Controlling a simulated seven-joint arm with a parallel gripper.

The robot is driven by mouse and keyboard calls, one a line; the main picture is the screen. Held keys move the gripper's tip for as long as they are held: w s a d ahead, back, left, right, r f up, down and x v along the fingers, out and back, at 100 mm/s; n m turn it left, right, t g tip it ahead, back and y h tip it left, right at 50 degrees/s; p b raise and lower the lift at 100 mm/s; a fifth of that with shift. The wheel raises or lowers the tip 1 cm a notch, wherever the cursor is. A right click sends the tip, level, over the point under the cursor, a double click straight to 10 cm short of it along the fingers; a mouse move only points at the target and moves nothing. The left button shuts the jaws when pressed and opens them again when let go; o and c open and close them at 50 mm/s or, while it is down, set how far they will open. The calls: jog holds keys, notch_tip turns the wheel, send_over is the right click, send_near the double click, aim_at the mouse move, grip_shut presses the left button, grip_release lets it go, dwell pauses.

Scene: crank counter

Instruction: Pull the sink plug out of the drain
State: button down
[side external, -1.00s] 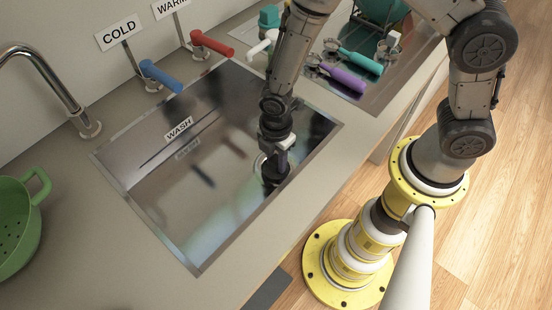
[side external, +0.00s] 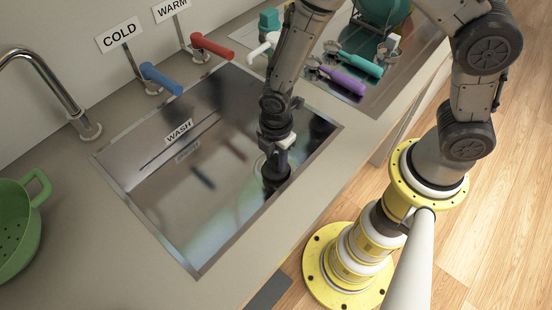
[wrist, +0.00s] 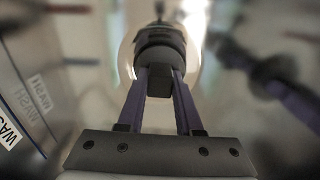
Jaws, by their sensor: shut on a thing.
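A dark round sink plug (wrist: 160,48) shows ahead of my gripper in the wrist view, with a grip block standing between my finger ends. My gripper (wrist: 160,82) is shut on this plug. In the side external view, my gripper (side external: 273,165) points down into the steel sink (side external: 190,215) near its right wall. The plug's dark body merges with my fingers there. A pale drain ring (side external: 261,163) partly shows beside them. I cannot tell whether the plug is seated in the drain or lifted from it.
Blue (side external: 160,77) and red (side external: 212,46) handles stand behind the sink, near a curved faucet (side external: 75,105). A green colander (side external: 18,225) is at the left. Purple (side external: 345,81) and teal (side external: 360,62) handled tools lie at the back right. The sink's left side is clear.

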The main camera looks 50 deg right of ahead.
aim_at(276, 159)
jog(key=shift+r, duration=2.45)
